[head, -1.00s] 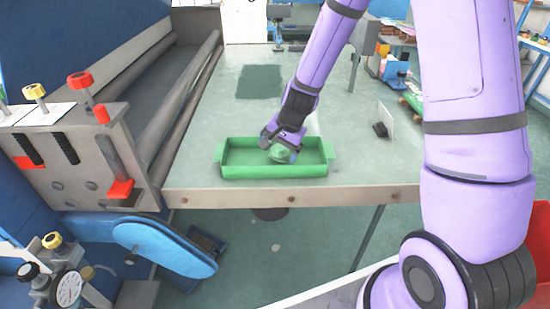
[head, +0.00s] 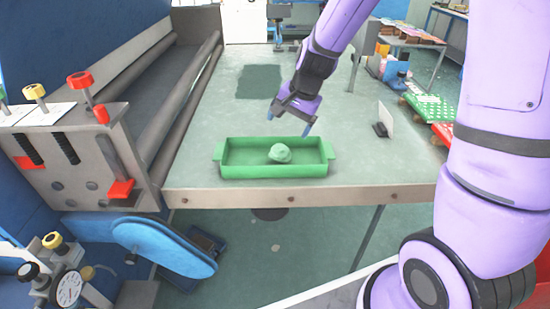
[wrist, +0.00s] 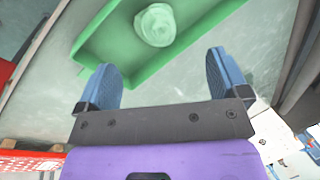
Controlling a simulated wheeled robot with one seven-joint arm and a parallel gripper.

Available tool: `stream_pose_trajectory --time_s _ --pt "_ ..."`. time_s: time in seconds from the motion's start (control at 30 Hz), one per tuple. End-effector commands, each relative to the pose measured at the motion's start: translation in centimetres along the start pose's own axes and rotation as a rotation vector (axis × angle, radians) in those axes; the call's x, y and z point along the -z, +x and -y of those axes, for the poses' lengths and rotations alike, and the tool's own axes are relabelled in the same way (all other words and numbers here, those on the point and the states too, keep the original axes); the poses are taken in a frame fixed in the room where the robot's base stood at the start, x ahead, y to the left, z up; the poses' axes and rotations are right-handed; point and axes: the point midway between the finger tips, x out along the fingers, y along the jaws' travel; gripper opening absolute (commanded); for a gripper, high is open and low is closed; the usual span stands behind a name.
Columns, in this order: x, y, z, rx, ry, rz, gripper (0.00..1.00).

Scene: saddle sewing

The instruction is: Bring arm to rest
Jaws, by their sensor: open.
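My gripper (head: 289,124) is open and empty, above the far side of a green tray on the table. Its two blue fingers are spread apart in the wrist view (wrist: 168,80). The green tray (head: 235,170) sits near the table's front edge, and it also shows in the wrist view (wrist: 130,75). A crumpled pale green lump (head: 280,153) lies inside the tray, right of its middle. The lump shows at the top of the wrist view (wrist: 157,24), beyond the fingertips and apart from them.
The table (head: 350,165) is mostly clear around the tray. A dark green patch (head: 259,81) lies farther back. A small white card on a dark stand (head: 385,119) is at the right. A grey machine with rollers (head: 185,95) borders the left side.

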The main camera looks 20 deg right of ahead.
Motion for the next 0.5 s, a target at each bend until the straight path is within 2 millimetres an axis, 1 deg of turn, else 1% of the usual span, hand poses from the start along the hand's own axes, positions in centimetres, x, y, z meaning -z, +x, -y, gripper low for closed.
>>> stream_pose_trajectory --time_s 0.13,0.5 --pt "-0.01 -0.64 -0.01 0.0 0.001 0.0 0.93" --pt "-0.02 -0.71 -0.01 0.0 0.0 0.0 0.93"
